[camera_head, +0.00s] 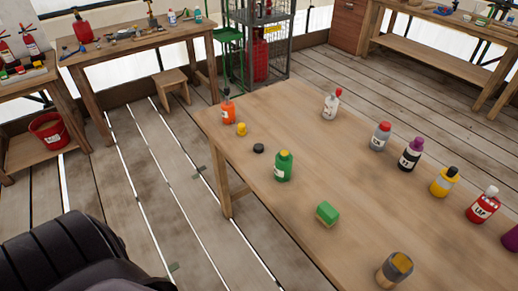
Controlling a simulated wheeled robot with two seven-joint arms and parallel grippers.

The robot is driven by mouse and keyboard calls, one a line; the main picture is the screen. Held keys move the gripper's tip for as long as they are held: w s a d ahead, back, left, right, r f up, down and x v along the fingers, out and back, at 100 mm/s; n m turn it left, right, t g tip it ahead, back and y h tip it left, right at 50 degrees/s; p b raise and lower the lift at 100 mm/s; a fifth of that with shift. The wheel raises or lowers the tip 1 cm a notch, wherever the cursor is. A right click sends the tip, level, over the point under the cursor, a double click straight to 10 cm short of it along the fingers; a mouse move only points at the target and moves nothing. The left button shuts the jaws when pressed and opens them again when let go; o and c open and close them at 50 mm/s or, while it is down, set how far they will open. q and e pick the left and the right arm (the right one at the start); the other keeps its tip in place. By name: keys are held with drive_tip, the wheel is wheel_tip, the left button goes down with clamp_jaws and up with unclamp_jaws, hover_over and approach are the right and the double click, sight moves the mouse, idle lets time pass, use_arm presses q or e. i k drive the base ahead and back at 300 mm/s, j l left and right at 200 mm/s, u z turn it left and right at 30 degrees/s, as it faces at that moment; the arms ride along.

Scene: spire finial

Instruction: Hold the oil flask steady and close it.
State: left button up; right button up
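Neither of my grippers is in view. Several bottles stand upright on the wooden table, and I cannot tell for sure which is the oil flask. Near the left corner is an orange bottle (228,112) with a dark, narrow top. A small yellow piece (241,129) and a small black round piece (258,148), both like loose caps, lie near it. A green bottle (283,168) with a yellow cap stands in front of them. Further right are a white bottle (330,107) with a red cap, a grey bottle (380,138), a black bottle (409,156) and a yellow bottle (442,184).
The table (300,130) also holds a green block (326,213), a brown-grey cylinder (394,271), a red bottle (482,207) and a purple item (511,238). Its middle has free room. A stool (171,80), a red bucket (48,130) and workbenches stand beyond.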

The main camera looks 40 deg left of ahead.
sight(284, 160)
drive_tip(key=j+z, duration=0.1)
drive_tip(key=j, duration=0.4)
drive_tip(key=j+z, duration=0.15)
drive_tip(key=j, duration=0.35)
drive_tip(key=k+j+z, duration=0.1)
drive_tip(key=j, duration=0.4)
drive_tip(key=k+j+z, duration=0.15)
drive_tip(key=j, duration=0.35)
drive_tip(key=j+z, duration=0.1)
drive_tip(key=j, duration=0.4)
drive_tip(key=k, duration=0.05)
